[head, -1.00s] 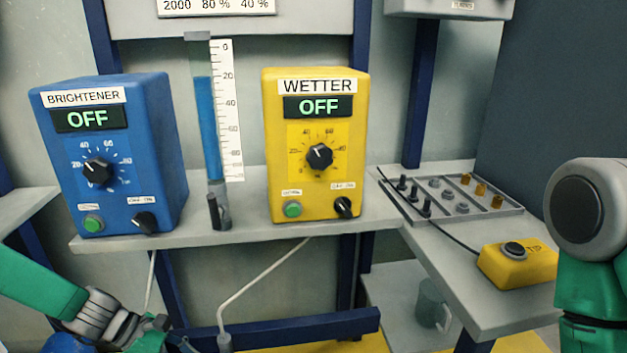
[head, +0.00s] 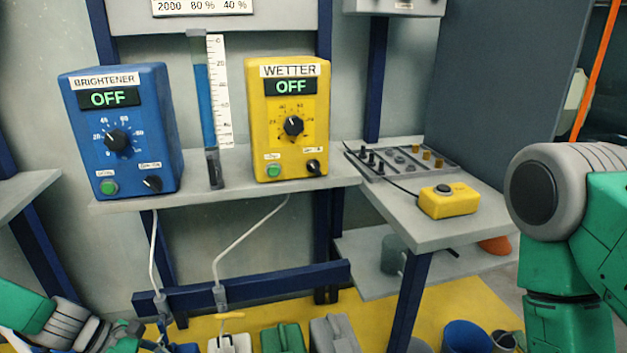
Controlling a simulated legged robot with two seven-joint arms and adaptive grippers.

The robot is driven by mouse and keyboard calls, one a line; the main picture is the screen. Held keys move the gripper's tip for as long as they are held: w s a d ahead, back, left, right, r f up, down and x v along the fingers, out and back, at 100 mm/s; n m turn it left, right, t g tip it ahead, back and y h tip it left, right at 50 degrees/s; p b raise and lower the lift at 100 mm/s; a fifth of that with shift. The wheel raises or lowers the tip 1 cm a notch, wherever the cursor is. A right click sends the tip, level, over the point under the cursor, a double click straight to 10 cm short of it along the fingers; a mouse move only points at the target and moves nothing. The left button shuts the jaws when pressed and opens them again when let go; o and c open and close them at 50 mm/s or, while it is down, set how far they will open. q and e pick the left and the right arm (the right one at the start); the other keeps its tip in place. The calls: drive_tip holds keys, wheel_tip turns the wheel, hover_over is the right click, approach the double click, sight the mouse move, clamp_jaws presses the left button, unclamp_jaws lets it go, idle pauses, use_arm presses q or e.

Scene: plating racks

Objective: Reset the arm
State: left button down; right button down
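My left arm comes in at the lower left of the head view, green with a grey joint. Its end is at the bottom edge, below the shelf, and its fingertips cannot be made out. My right arm stands at the right edge, with a large grey round joint and green links. Its gripper is out of the frame. Neither arm touches the blue BRIGHTENER box (head: 150,122) or the yellow WETTER box (head: 315,135). Both boxes stand upright on the grey shelf (head: 235,188) with their displays reading OFF.
A tray of small parts (head: 395,162) and a yellow button box (head: 447,202) sit on the right-hand bench. Below are a blue bucket (head: 466,337), a green container (head: 283,339) and a grey one (head: 335,334). White hoses hang under the shelf. Yellow floor shows below.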

use_arm(q)
drive_tip(key=s+d+f+m+g+y+p, duration=0.25)
drive_tip(key=s+m+y+p, duration=0.25)
drive_tip(key=s+m, duration=0.65)
drive_tip(key=s+r+m+y+p, duration=0.1)
drive_tip(key=s+r+m+p, duration=0.2)
drive_tip(key=s, duration=0.4)
drive_tip(key=s+a+r+m+t+y+p, duration=0.1)
drive_tip(key=s+r+m+y+p, duration=0.1)
drive_tip(key=s+r+m, duration=0.3)
drive_tip(key=shift+s+r+m+p, duration=0.4)
drive_tip(key=shift+s+m+p, duration=0.15)
drive_tip(key=shift+s+m, duration=0.4)
drive_tip(key=shift+a, duration=0.1)
